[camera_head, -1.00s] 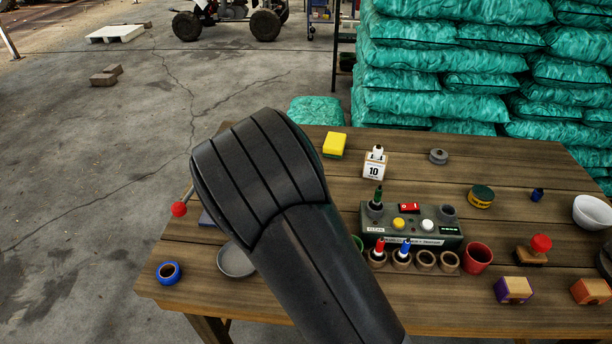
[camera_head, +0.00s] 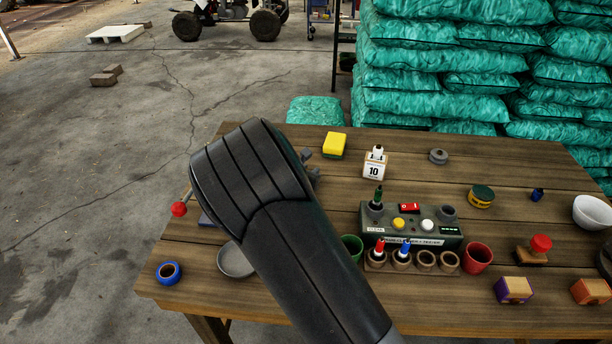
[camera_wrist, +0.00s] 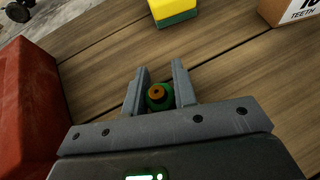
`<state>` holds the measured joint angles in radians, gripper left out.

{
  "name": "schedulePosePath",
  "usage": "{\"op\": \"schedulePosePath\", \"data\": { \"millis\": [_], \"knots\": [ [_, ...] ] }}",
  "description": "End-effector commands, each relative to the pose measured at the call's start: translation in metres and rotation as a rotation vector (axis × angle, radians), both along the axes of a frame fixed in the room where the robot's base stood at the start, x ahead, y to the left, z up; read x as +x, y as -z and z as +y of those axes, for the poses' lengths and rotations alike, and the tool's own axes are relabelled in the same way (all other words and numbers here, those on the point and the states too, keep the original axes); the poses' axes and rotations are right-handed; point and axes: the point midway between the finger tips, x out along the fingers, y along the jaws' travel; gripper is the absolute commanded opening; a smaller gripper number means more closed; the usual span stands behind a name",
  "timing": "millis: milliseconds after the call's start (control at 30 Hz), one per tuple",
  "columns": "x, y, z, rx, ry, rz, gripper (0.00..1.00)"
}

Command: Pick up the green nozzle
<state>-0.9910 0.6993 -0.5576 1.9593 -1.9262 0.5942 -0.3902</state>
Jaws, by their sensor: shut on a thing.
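In the wrist view my gripper (camera_wrist: 160,68) has its grey fingers on either side of a small round green piece with a brown-orange centre, which looks like the green nozzle (camera_wrist: 153,104). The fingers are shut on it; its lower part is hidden. In the head view my arm covers the nozzle, and only a grey bit of my gripper (camera_head: 309,166) shows beside the arm, left of the yellow sponge.
A yellow sponge (camera_head: 334,146) and a white "10" box (camera_head: 374,166) stand near my gripper. A red object (camera_wrist: 30,98) is close on the left in the wrist view. A rack (camera_head: 412,262) with red and blue pieces and a green cup (camera_head: 352,243) stand right of my arm.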

Motion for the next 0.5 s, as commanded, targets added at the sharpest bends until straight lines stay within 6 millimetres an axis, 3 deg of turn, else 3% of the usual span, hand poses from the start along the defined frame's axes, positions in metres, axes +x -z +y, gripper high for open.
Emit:
{"op": "schedulePosePath", "data": {
  "millis": [200,500],
  "knots": [
    [-0.0001,-0.0001,0.0,0.0,0.0,0.0,0.03],
    [0.0001,-0.0028,0.0001,0.001,0.0,0.0,0.03]
  ]
}}
